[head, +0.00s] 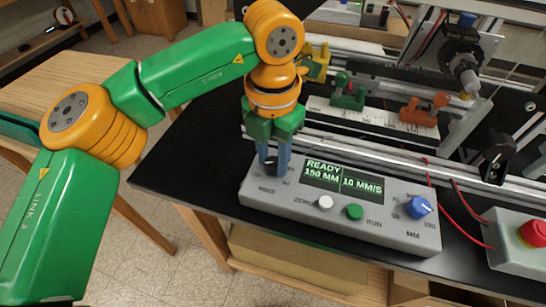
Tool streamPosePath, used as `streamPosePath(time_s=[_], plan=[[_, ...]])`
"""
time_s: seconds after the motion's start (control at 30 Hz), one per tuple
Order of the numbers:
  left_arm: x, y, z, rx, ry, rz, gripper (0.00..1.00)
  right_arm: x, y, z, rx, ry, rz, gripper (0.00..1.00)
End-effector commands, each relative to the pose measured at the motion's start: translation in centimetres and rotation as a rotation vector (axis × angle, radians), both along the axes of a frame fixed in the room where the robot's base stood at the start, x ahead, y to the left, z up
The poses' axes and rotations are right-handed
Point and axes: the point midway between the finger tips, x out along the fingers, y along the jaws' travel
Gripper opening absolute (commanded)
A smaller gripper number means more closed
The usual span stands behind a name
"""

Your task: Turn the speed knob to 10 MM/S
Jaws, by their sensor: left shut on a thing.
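The grey control box (340,228) lies on the black table top. Its display (343,180) reads READY, 150 MM and 10 MM/S. My left gripper (272,168) points down at the box's left end, beside the display. It is shut on the speed knob, which its fingers almost wholly cover, so the pointer cannot be read. A second, blue knob (418,208), with MM printed below it, sits at the box's right end. My right gripper is not in view.
A white button (325,202) and a green RUN button (354,211) sit below the display. A red button (534,233) on another box is at right, with red wires between. The extrusion frame with its ruler (375,115) and colored clamps stands behind.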

Motion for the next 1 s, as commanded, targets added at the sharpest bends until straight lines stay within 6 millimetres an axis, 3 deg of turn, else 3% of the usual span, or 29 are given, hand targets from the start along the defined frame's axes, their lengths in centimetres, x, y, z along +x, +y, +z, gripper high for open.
streamPosePath(time_s=[0.77,0.8,0.9,1.0], plan=[[0.02,0.01,0.06,-0.001,-0.001,0.095,0.00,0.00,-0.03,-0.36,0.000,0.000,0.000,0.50],[0.02,0.01,0.06,-0.001,-0.001,0.095,0.44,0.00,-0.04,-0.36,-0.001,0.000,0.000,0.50],[0.02,0.01,0.05,-0.001,-0.001,0.095,0.69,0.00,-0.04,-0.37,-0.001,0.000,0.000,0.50],[0.01,0.01,0.03,0.000,0.000,0.094,0.69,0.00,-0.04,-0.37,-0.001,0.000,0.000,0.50]])
